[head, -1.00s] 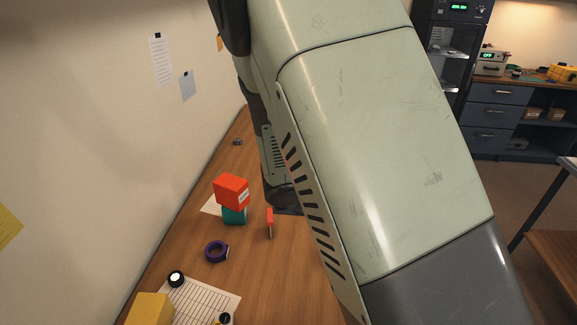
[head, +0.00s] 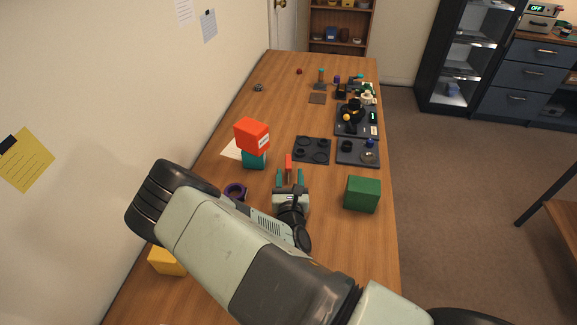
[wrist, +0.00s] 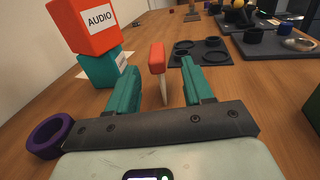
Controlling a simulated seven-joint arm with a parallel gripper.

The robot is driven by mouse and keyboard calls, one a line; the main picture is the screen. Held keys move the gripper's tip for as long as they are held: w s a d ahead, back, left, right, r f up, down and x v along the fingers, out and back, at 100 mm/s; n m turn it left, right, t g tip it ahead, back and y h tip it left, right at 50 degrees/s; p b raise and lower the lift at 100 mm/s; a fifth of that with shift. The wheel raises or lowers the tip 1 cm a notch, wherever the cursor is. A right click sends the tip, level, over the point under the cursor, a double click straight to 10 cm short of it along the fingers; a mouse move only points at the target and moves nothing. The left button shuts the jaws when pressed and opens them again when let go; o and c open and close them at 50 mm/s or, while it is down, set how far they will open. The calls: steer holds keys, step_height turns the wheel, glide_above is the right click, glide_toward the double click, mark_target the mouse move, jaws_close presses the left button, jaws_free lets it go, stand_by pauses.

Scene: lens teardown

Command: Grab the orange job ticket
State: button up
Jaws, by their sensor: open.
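A thin orange-red upright piece (head: 288,160), which I take as the job ticket, stands on the wooden table just beyond my gripper (head: 289,179). In the wrist view the ticket (wrist: 157,57) is seen nearly edge-on, with a narrow pale lower part. My gripper (wrist: 161,78) is open. Its two teal fingers lie left and right of the ticket in that view, with clear gaps on both sides. I cannot tell how deep the ticket sits between the fingertips.
A red box marked AUDIO (wrist: 86,22) sits on a teal box (wrist: 101,68) close to the left finger. A purple ring (wrist: 51,136) lies at left. A dark tray with round recesses (head: 312,150) is beyond, and a green box (head: 362,193) stands at right.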

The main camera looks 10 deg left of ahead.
mark_target(288, 159)
steer(key=w, duration=0.2)
steer(key=w+a, duration=0.1)
steer(key=w, duration=0.2)
steer(key=w+a, duration=0.1)
steer(key=w, duration=0.2)
steer(key=shift+f, duration=0.2)
steer(key=shift+s, duration=0.1)
jaws_close()
